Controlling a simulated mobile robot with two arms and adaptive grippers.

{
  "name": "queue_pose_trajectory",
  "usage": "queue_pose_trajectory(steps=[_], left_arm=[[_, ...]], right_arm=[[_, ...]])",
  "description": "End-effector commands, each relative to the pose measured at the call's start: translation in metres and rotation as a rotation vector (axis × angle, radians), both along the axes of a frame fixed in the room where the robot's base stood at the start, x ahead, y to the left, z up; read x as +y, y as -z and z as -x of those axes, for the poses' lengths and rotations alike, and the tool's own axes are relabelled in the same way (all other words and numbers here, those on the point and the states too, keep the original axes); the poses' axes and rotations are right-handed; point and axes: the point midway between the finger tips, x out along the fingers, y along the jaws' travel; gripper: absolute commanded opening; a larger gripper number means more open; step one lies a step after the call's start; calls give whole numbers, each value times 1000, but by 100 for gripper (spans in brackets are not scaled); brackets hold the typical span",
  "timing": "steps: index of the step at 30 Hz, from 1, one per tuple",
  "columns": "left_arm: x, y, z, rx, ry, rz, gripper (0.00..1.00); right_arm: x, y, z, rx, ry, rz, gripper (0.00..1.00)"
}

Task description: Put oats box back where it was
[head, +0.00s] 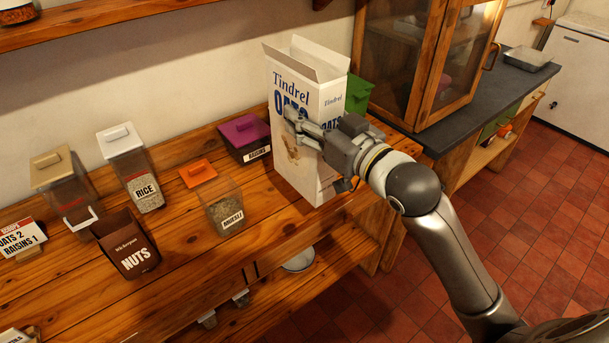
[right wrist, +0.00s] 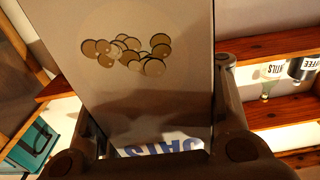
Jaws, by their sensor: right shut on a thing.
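The oats box (head: 303,88), a tall white carton marked Tindrel Oats with its top flaps open, stands upright at the right end of the pine shelf (head: 270,215). My right gripper (head: 312,134) is shut on the oats box around its middle, coming from the right. In the right wrist view the oats box (right wrist: 150,70) fills the space between the fingers, with printed oat flakes and part of the lettering showing. I cannot tell whether its base touches the shelf. My left gripper is not in view.
A purple-lidded raisins box (head: 245,137) is just left of the oats box, and a green container (head: 357,94) is behind it. Muesli (head: 224,208), rice (head: 139,184) and nuts (head: 127,248) containers stand further left. A glass-fronted cabinet (head: 402,55) is at the right.

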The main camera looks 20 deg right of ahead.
Motion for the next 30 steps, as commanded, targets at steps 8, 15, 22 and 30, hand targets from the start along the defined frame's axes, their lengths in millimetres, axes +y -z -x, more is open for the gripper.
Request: queue_pose_trajectory(steps=[8,15,22,30], left_arm=[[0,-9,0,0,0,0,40],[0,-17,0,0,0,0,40],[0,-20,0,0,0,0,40],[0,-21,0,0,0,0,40]], right_arm=[[-16,19,-43,4,3,1,6],[-30,37,-84,1,3,0,6],[-39,73,-111,1,2,1,6],[-43,91,-125,-1,0,1,6]])
